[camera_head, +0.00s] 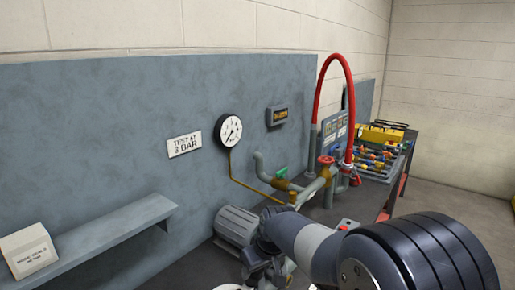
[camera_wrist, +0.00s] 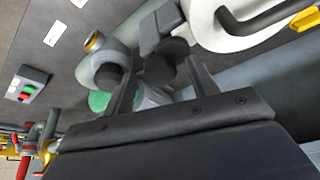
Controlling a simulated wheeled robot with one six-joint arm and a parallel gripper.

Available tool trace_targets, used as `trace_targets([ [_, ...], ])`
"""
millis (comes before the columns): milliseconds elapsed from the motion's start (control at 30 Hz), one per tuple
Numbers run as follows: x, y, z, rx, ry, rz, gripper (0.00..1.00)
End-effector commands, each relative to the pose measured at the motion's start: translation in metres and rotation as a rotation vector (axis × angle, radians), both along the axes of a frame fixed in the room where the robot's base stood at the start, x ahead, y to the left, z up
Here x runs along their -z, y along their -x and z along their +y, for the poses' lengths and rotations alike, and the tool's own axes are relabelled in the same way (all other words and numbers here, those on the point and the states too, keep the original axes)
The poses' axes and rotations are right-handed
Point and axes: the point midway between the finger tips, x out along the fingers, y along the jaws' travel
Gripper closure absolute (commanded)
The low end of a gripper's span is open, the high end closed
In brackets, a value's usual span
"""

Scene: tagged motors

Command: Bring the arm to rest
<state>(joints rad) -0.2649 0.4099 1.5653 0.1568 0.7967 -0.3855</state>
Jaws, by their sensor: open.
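My arm (camera_head: 315,245) reaches in from the lower right of the head view, low over the bench. Its far end is close to a grey finned motor (camera_head: 237,225); my gripper cannot be made out clearly there. In the wrist view my gripper (camera_wrist: 160,72) has its two dark fingers apart. Grey rounded parts, a brass-coloured ring (camera_wrist: 94,41) and a green part (camera_wrist: 99,101) show beyond and around the fingers. I see nothing clearly held. Whether the fingers touch these parts cannot be told.
A blue-grey panel carries a gauge (camera_head: 228,130), a "TEST AT 3 BAR" sign (camera_head: 184,145) and a shelf (camera_head: 115,229). Pipes, a red valve (camera_head: 326,161) and a red hose (camera_head: 322,80) stand behind my arm. A button box (camera_wrist: 27,84) lies left in the wrist view. Floor is clear at right.

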Motion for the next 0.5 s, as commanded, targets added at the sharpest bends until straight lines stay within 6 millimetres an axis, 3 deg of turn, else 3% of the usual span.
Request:
trace_targets([
  [500, -0.0005, -0.0024, -0.0025, -0.290, -0.002, 0.000, 0.45],
])
